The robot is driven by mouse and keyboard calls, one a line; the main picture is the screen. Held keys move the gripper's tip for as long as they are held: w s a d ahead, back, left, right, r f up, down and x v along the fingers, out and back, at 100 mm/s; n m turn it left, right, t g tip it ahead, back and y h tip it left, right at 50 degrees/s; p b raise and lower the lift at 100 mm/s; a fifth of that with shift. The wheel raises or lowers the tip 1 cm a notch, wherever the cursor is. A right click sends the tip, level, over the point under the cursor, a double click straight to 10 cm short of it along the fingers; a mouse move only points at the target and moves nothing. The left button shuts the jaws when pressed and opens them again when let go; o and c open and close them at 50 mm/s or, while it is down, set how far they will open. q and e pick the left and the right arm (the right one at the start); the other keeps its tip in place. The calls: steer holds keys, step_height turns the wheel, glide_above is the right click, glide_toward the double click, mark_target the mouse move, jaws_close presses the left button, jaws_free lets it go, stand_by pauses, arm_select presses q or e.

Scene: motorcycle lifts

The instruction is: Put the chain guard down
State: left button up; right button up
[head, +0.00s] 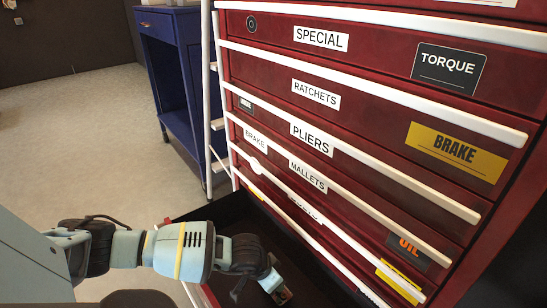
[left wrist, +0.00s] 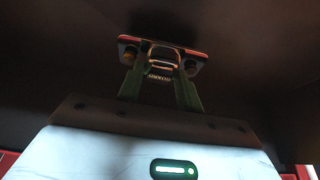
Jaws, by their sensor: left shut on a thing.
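My left gripper (head: 275,287) reaches down over the dark open bottom drawer (head: 190,212) of the red tool cabinet. In the left wrist view the green fingers of the gripper (left wrist: 159,72) are shut on a small, dark, flat piece with a red edge, the chain guard (left wrist: 188,51). Its middle is partly hidden between the fingers. In the head view only a small brownish bit of the chain guard (head: 284,295) shows at the fingertips. I cannot tell whether it touches the drawer floor. My right gripper is not in view.
The red cabinet (head: 352,128) has several closed, labelled drawers with long white handles above the open one. A blue workbench (head: 172,62) stands behind it at the left. The pale floor (head: 75,135) at the left is clear.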

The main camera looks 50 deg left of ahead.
arm_select(q)
step_height(320, 180, down, 3)
steer(key=shift+r+b, duration=0.2)
steer(key=shift+b, duration=0.15)
steer(key=shift+r, duration=0.1)
steer(key=o, duration=0.7)
steer(key=shift+f, duration=0.2)
steer(key=shift+c, duration=0.2)
steer(key=o, duration=0.4)
